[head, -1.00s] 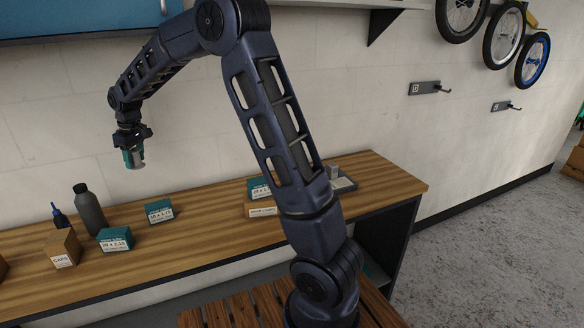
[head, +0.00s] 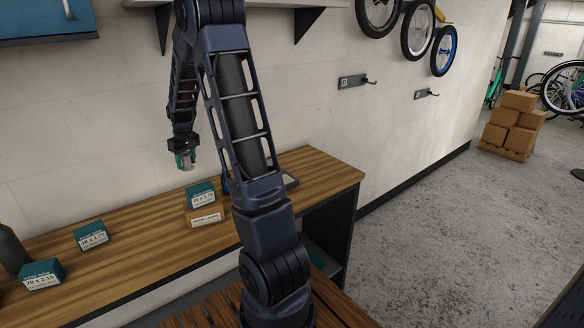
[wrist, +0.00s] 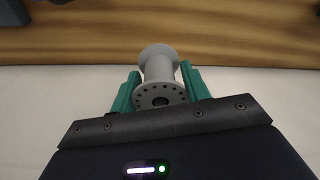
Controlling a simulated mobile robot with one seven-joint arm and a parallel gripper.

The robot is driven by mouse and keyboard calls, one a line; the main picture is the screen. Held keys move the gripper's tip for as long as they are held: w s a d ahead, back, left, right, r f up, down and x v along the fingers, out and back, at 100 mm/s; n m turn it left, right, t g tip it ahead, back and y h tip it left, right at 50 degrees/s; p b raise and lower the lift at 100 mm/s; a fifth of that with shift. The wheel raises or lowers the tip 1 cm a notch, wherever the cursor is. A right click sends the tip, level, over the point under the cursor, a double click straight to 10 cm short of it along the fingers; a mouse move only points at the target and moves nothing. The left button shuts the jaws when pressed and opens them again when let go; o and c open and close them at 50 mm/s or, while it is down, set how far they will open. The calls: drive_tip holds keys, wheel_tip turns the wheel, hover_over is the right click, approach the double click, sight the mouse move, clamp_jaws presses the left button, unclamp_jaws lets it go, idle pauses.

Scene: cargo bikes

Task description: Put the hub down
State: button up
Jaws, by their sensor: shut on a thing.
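The hub (wrist: 159,78) is a grey spool shape with a drilled flange. It sits between the green fingers of my gripper (wrist: 160,88) in the wrist view, and the gripper is shut on it. In the head view my gripper (head: 186,160) hangs in the air over the back of the wooden bench (head: 130,225), with the hub (head: 187,164) small and partly hidden between the fingers. The hub is above the bench top and apart from it.
A teal box (head: 201,195) rests on a brown labelled box (head: 205,215) at the right of the bench. Two more teal boxes (head: 90,235) (head: 42,273) and a dark bottle (head: 12,249) stand at the left. A tray (head: 290,181) is partly behind my arm.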

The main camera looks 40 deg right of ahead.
drive_tip(key=w+d+m, duration=0.3)
drive_tip(key=d+m, duration=0.2)
drive_tip(key=d, duration=1)
wheel_tip(320, 180, up, 7)
drive_tip(key=m+h, duration=0.2)
drive_tip(key=m, duration=0.5)
hover_over(293, 165)
drive_tip(key=shift+g, duration=0.3)
drive_tip(key=f, duration=1.9)
drive_tip(key=shift+s+a+f, duration=0.1)
drive_tip(key=shift+a, duration=0.1)
drive_tip(key=shift+f, duration=0.15)
drive_tip(key=o, duration=1.1)
drive_tip(key=shift+c, duration=0.2)
